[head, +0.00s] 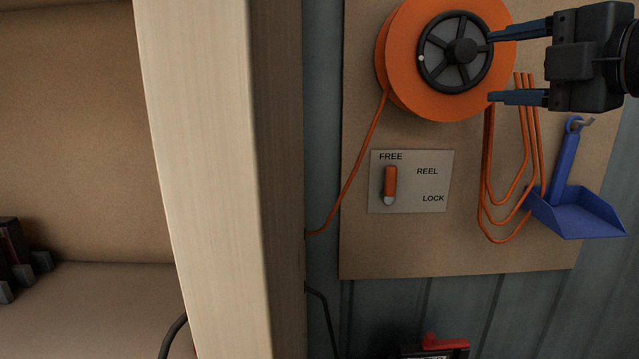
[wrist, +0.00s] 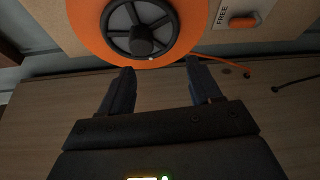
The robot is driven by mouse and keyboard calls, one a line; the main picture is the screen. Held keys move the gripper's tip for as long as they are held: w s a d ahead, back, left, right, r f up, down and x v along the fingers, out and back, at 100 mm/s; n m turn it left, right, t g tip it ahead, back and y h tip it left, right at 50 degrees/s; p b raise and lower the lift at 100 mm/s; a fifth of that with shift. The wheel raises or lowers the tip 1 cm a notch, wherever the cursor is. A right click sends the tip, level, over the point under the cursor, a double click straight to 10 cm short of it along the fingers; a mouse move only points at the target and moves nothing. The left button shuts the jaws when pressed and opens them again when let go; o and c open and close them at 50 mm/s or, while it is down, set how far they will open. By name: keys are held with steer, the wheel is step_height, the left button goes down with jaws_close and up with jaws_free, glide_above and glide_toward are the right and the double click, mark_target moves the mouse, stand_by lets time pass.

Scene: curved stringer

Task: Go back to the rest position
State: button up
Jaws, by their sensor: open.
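My gripper (head: 490,68) is at the upper right in the head view, in front of the right side of an orange reel (head: 396,62). Its two blue fingers are spread apart with nothing between them. In the wrist view the open fingers of my gripper (wrist: 158,72) point toward the reel (wrist: 88,20), whose dark spoked hub (wrist: 140,30) lies just beyond the fingertips. I cannot tell whether a finger touches the hub.
A brown board carries a FREE/LOCK plate (head: 432,185) with an orange lever (head: 390,183), hanging orange cord loops (head: 484,190) and a blue dustpan (head: 578,212). A pale wooden post (head: 205,180) stands at left. A red and black object (head: 436,348) is at the bottom.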

steer(key=s+a+f+m+t+h+p, duration=0.15)
steer(key=s+f+m, duration=0.25)
steer(key=f+m, duration=0.45)
steer(key=s+a+f+m+h+p, duration=0.15)
steer(key=s+f+m, duration=0.35)
steer(key=f, duration=0.6)
steer(key=s+f+m+t+h, duration=0.1)
steer(key=s+f+m+h, duration=0.25)
steer(key=f+m, duration=0.5)
steer(key=s+f+m+g+p, duration=0.1)
steer(key=s+f, duration=0.2)
steer(key=s, duration=1.2)
steer(key=s+f+m+g+p, duration=0.1)
steer(key=s+f, duration=0.3)
steer(key=s, duration=1.2)
steer(key=shift+d+g+p, duration=0.3)
steer(key=shift+d+g, duration=0.05)
steer(key=shift+g, duration=0.4)
steer(key=shift+f, duration=0.1)
steer(key=shift+c, duration=0.4)
